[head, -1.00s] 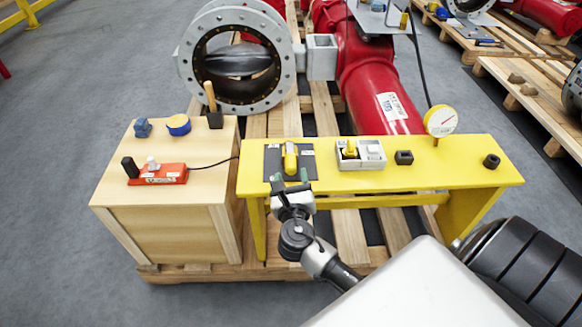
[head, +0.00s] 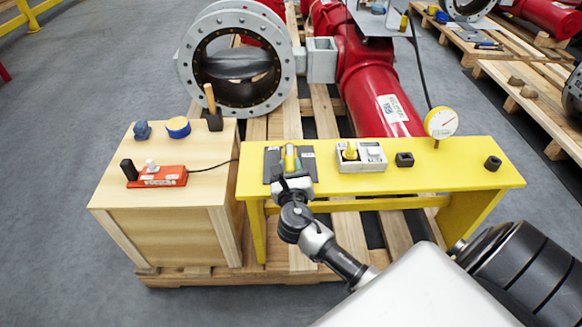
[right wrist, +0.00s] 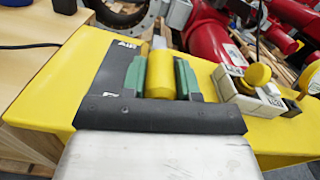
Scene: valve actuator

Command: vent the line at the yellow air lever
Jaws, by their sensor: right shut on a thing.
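The yellow air lever (head: 290,153) stands on a dark plate (head: 271,163) at the left end of the yellow bench. In the right wrist view the lever (right wrist: 160,76) shows as a thick yellow handle, and the plate (right wrist: 108,108) has a white "AIR" label. My right gripper (head: 291,163) reaches in from the front and is shut on the lever, one green finger pad on each side. The right gripper (right wrist: 160,82) hides the lever's lower part in the head view. My left gripper is not in view.
On the yellow bench (head: 450,176), a grey box with a yellow knob (head: 350,153), two black blocks and a round gauge (head: 441,122) stand right of the lever. A wooden crate (head: 160,240) at left carries a red control box (head: 160,177). A flanged valve stands behind.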

